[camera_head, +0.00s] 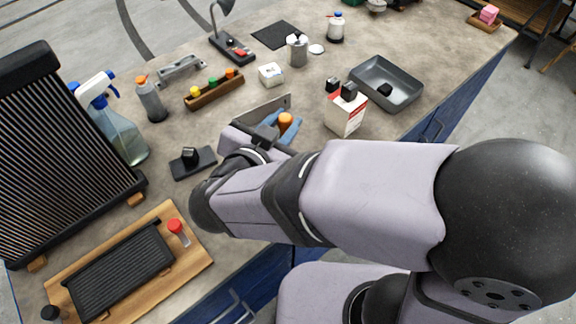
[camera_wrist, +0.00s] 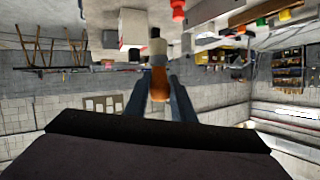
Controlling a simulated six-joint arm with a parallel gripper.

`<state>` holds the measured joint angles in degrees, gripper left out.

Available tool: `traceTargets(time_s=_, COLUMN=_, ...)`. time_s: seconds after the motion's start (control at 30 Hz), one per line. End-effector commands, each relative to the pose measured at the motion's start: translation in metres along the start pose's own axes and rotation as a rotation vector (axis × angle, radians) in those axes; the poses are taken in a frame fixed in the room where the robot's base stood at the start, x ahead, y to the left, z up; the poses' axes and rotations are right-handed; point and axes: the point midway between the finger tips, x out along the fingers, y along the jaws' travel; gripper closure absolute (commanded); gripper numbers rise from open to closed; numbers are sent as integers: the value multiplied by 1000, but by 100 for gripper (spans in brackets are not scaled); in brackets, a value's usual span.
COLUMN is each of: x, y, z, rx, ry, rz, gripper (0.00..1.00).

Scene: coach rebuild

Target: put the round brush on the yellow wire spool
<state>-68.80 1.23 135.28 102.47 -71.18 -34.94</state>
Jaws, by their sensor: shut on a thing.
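My gripper (camera_wrist: 158,90) is shut on the round brush (camera_wrist: 158,78), with one blue-grey finger on each side of its orange-brown handle. A pale collar and dark tip show beyond the fingers. In the head view the orange handle end (camera_head: 285,121) shows by my gripper (camera_head: 277,127), above the middle of the bench. The yellow wire spool (camera_head: 195,93) appears as a small yellow top at the left end of a wooden rack (camera_head: 215,94), behind and left of my gripper.
Green and orange tops stand beside the yellow one. A spray bottle (camera_head: 122,135), grey bottle (camera_head: 151,101) and black block on a pad (camera_head: 193,164) stand left. A red-white box (camera_head: 345,113) and grey tray (camera_head: 398,92) stand right. A lamp (camera_head: 232,45) stands behind.

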Motion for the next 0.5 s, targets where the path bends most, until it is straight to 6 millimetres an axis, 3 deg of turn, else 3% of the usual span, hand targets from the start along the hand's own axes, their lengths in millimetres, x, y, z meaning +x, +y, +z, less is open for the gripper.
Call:
traceTargets(time_s=0.23, x=1, y=6, z=-5, rx=9, ry=5, rz=28, gripper=100)
traceTargets(time_s=0.5, x=14, y=12, z=27, rx=1, ry=5, rz=28, gripper=100)
